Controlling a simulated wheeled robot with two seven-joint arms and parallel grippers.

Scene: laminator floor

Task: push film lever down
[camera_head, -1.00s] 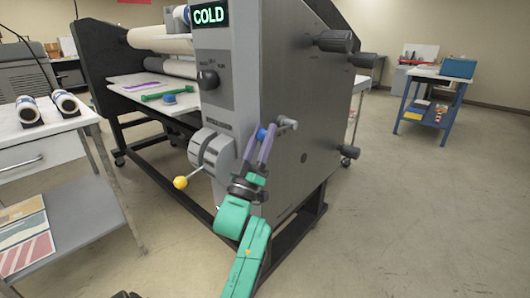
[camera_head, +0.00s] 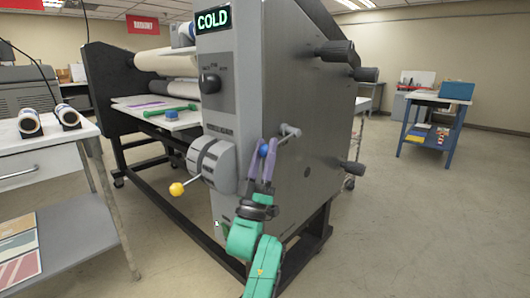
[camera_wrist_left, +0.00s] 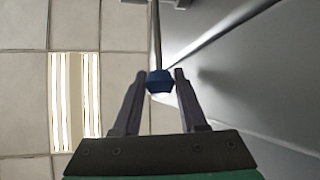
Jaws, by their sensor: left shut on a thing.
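The grey laminator (camera_head: 308,110) stands in front of me with a lit COLD sign. On its side face a short lever (camera_head: 287,136) ends in a blue knob (camera_head: 263,150), which also shows in the left wrist view (camera_wrist_left: 160,81). My left gripper (camera_head: 262,158) reaches up from below, its two purple fingers on either side of the blue knob, shut on it. A second lever with a yellow ball (camera_head: 177,189) sticks out from the grey housing on the front. My right gripper is not in view.
A white side table (camera_head: 40,143) with film rolls (camera_head: 68,116) stands at the left. A blue-framed table (camera_head: 432,128) stands at the back right. The floor (camera_head: 430,230) to the right is clear.

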